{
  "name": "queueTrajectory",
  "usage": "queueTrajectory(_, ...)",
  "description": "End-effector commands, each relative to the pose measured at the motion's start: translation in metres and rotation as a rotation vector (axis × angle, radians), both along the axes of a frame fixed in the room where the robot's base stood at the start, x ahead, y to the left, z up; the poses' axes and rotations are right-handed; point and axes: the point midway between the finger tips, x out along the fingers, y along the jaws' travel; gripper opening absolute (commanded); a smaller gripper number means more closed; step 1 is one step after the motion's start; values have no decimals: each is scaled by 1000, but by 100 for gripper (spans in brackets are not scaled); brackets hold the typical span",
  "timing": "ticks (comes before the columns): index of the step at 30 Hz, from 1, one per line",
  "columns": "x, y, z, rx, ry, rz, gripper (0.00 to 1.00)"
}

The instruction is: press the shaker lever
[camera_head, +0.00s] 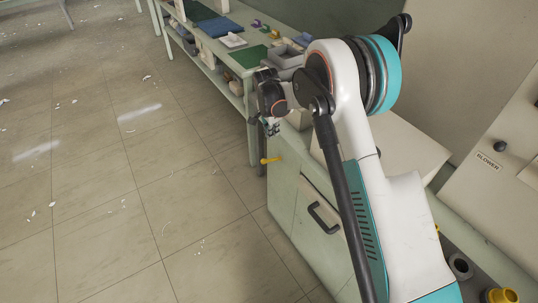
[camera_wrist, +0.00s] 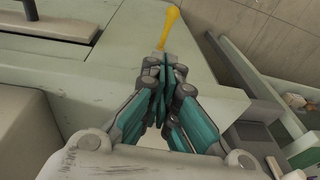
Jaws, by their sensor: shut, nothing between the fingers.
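A yellow lever (camera_head: 270,160) sticks out from the side of a pale green cabinet (camera_head: 283,196). In the wrist view the yellow lever (camera_wrist: 169,25) shows at the top, beyond the fingertips. My gripper (camera_head: 271,128) is above the lever in the head view, with a visible gap between them. In the wrist view my gripper (camera_wrist: 164,62) has its teal fingers together and holds nothing. The lever's base is visible on the cabinet face, near the top edge.
A black handle (camera_head: 324,216) sits on the cabinet front. A long workbench (camera_head: 242,62) with trays, mats and small items stands behind. A panel labelled BLOWER (camera_head: 488,161) is at the right. The tiled floor (camera_head: 110,190) at left is open, with scattered white scraps.

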Motion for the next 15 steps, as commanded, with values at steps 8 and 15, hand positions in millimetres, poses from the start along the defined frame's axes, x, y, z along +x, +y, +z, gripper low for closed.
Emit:
queueTrajectory(8,1,2,-7,0,3,-9,0)
queueTrajectory(15,1,2,-9,0,3,-8,0)
